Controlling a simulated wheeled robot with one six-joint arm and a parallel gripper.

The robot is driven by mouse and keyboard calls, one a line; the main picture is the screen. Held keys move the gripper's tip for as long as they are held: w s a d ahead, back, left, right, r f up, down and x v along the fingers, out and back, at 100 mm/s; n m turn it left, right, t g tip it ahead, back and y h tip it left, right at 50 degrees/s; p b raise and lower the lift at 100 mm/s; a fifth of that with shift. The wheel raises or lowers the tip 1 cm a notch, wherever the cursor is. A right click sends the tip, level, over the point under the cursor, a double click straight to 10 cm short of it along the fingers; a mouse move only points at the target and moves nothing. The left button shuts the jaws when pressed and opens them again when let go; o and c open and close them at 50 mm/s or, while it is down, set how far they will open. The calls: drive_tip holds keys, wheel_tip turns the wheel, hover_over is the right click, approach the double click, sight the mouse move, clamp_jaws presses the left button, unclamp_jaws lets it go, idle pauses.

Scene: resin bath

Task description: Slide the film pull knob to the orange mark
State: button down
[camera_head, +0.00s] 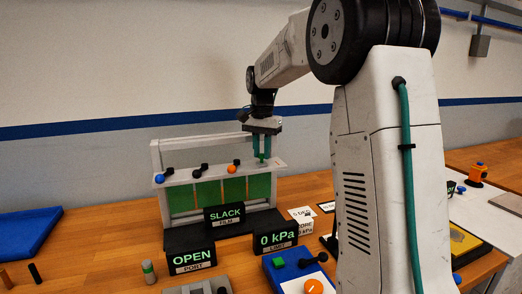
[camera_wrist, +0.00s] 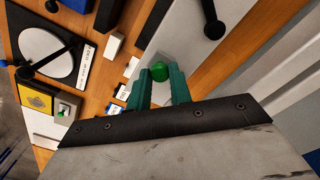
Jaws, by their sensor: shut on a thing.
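An orange-tipped knob (camera_head: 232,169) stands on the same rail just left of my gripper. Green panels (camera_head: 233,189) hang below the rail with thin orange-brown strips between them. I cannot tell which spot is the orange mark. A display (camera_head: 225,215) reads SLACK FILM.
A blue knob (camera_head: 159,179) and a black knob (camera_head: 197,174) stand farther left on the rail. Displays reading OPEN PORT (camera_head: 192,258) and 0 kPa LIMIT (camera_head: 276,239) stand in front. A blue control box (camera_head: 290,268) is at the front.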

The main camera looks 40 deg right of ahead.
sight(277, 163)
drive_tip(key=d, duration=0.1)
drive_tip(key=s+d, duration=0.1)
drive_tip(key=d, duration=0.3)
drive_tip(key=shift+s+d, duration=0.1)
drive_tip(key=shift+s, duration=0.15)
drive_tip(key=c, duration=1.3)
unclamp_jaws()
drive_tip(key=shift+o, duration=0.2)
wheel_tip(277, 163, up, 8)
drive_tip(key=shift+f, duration=0.15)
